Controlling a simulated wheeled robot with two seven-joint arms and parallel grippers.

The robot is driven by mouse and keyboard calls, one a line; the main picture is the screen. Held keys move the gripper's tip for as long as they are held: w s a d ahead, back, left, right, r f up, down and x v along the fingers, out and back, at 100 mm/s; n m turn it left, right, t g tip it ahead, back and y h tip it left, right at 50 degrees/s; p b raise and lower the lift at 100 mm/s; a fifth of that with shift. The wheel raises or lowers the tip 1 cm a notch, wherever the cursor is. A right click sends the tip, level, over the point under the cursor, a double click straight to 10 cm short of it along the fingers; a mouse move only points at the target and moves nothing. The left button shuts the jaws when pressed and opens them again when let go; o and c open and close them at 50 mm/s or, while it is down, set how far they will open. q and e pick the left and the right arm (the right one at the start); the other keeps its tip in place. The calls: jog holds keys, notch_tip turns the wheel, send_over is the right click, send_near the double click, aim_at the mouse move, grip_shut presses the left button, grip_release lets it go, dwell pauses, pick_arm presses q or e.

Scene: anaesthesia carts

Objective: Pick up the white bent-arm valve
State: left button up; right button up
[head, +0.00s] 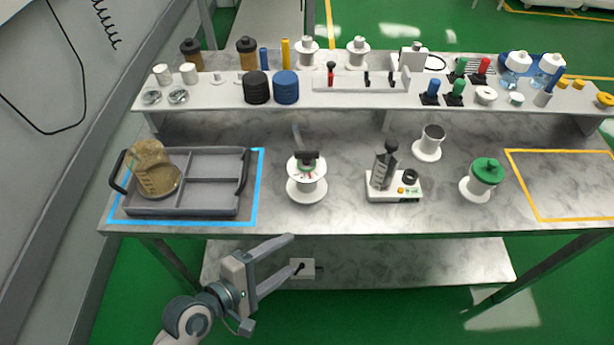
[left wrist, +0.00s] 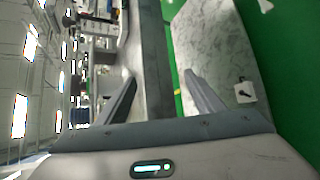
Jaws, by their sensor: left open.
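A white valve (head: 306,188) with a round flanged body, a dial and a black top knob stands upright on the marble bench, left of centre. A pale bent arm (head: 297,137) shows behind it; I take this as the bent-arm valve, though the join is hidden. My left gripper (head: 294,252) is open and empty, in front of the bench's front edge and apart from the valve. Its two fingers (left wrist: 162,92) also show spread in the left wrist view, where I cannot make out the valve. My right gripper is not in view.
A grey divided tray (head: 212,165) holding a brown jar (head: 153,170) lies left, inside blue tape. A white device with bellows (head: 392,188) and a green-capped canister (head: 484,178) stand right. A raised shelf (head: 210,97) runs behind. A white switch box (head: 302,268) sits on the lower shelf.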

pick_arm(q)
jog(key=n, duration=0.1)
jog(key=n+t, duration=0.5)
jog(key=n, duration=0.8)
send_near(302, 193)
jog(key=shift+s+d+r+h, duration=0.15)
jog(key=shift+s+r, duration=0.2)
jog(key=shift+r, duration=0.25)
jog(key=shift+s+a+r+h, duration=0.15)
jog(key=shift+s+r, duration=0.2)
jog(key=shift+r, duration=0.25)
jog(key=shift+w+a+r+n+t, duration=0.1)
jog(key=shift+w+a+n+t, duration=0.1)
jog(key=shift+n, duration=0.35)
jog(key=shift+w+a+r+n+t, duration=0.1)
jog(key=shift+w+n, duration=0.15)
jog(key=shift+n, duration=0.3)
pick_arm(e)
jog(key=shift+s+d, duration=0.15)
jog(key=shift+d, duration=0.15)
pick_arm(q)
jog(key=shift+d, duration=0.1)
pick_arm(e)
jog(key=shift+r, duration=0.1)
